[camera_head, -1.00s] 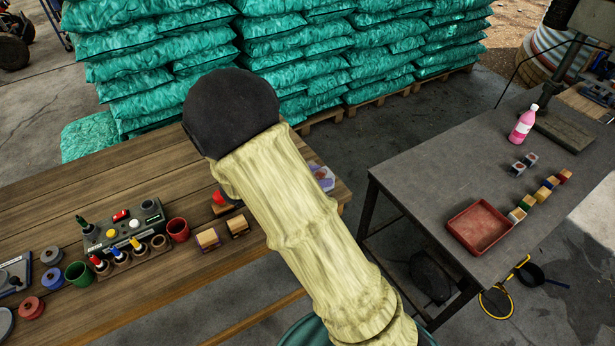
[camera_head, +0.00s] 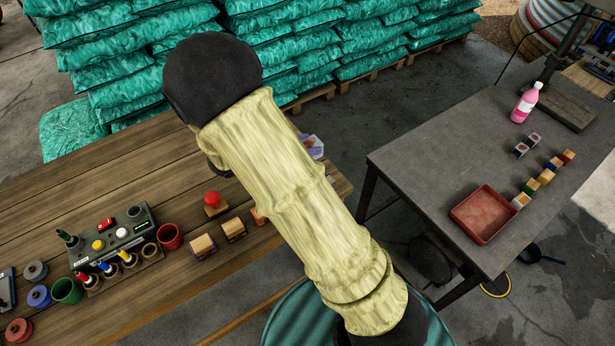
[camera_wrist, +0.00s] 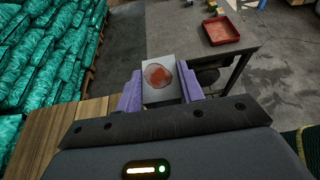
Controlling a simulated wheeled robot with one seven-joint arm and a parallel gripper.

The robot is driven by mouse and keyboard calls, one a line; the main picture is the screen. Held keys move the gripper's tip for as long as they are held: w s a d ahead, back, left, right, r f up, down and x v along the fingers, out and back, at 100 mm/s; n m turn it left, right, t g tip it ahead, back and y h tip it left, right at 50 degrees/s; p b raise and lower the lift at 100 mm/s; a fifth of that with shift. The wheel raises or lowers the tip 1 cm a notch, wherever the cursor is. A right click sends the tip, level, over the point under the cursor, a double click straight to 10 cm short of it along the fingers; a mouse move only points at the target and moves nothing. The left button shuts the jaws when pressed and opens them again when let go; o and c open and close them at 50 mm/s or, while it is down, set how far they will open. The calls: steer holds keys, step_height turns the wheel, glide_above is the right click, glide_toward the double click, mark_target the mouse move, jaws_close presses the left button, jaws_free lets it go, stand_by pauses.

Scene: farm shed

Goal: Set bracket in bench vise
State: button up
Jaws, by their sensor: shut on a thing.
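My gripper (camera_wrist: 161,90) has purple fingers and is shut on a pale grey block-like piece (camera_wrist: 152,82) with a round reddish patch. I cannot tell from this angle whether this piece is the bracket. In the head view my arm hides most of the gripper; only a bit of the held piece and a finger (camera_head: 313,146) shows past the arm, over the wooden bench's right end. In the wrist view the piece is off the surfaces, with the grey table beyond it. I cannot make out a bench vise clearly in either view.
The wooden bench (camera_head: 110,190) carries a control box (camera_head: 112,240), cups and small wooden blocks (camera_head: 203,246). The grey table (camera_head: 430,160) holds a red tray (camera_head: 484,215), several blocks and a pink bottle (camera_head: 525,103). Green sacks (camera_head: 110,60) are stacked behind. A floor gap separates the tables.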

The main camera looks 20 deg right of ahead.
steer(key=shift+f+p, duration=0.65)
steer(key=shift+f, duration=2.3)
steer(key=shift+f+p, duration=0.55)
steer(key=shift+f, duration=1.55)
steer(key=shift+f, duration=0.1)
steer(key=o, duration=1)
steer(key=shift+o, duration=0.2)
